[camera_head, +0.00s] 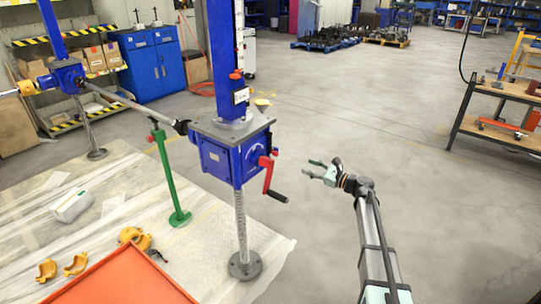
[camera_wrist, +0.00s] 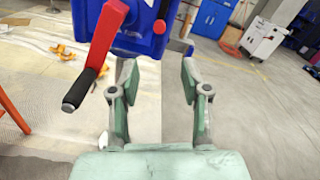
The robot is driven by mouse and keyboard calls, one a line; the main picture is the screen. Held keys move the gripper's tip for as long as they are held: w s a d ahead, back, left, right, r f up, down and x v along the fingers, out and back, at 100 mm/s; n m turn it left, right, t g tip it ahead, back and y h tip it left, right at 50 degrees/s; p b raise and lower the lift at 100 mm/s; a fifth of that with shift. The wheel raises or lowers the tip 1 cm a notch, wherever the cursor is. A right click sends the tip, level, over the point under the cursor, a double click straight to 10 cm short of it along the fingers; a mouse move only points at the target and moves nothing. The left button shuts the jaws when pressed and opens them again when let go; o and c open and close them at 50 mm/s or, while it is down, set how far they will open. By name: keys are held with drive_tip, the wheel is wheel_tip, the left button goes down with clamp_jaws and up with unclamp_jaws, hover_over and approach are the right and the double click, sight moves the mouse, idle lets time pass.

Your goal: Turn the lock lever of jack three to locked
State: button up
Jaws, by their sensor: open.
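The nearer jack has a blue gearbox (camera_head: 235,152) on a threaded spindle, with a blue column above it. A red crank or lever with a dark grip (camera_head: 270,177) hangs on its right side, tilted down. In the wrist view the red lever (camera_wrist: 103,38) is at the upper left, its black handle pointing down left. A small red round part (camera_wrist: 231,35) shows at the upper right of the blue housing. My gripper (camera_head: 320,173) is open and empty, to the right of the lever and apart from it. I cannot tell which jack is number three.
A second blue jack (camera_head: 68,75) stands at the left, joined by a shaft (camera_head: 125,100). A green stand (camera_head: 168,175) is under the shaft. Yellow-orange parts (camera_head: 75,264) and an orange panel (camera_head: 120,280) lie at lower left. Floor at right is clear up to a workbench (camera_head: 500,125).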

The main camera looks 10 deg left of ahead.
sight(278, 154)
drive_tip(key=p+x, duration=0.3)
drive_tip(key=x, duration=1.4)
drive_tip(key=shift+a, duration=0.15)
drive_tip(key=shift+f, duration=0.1)
clamp_jaws()
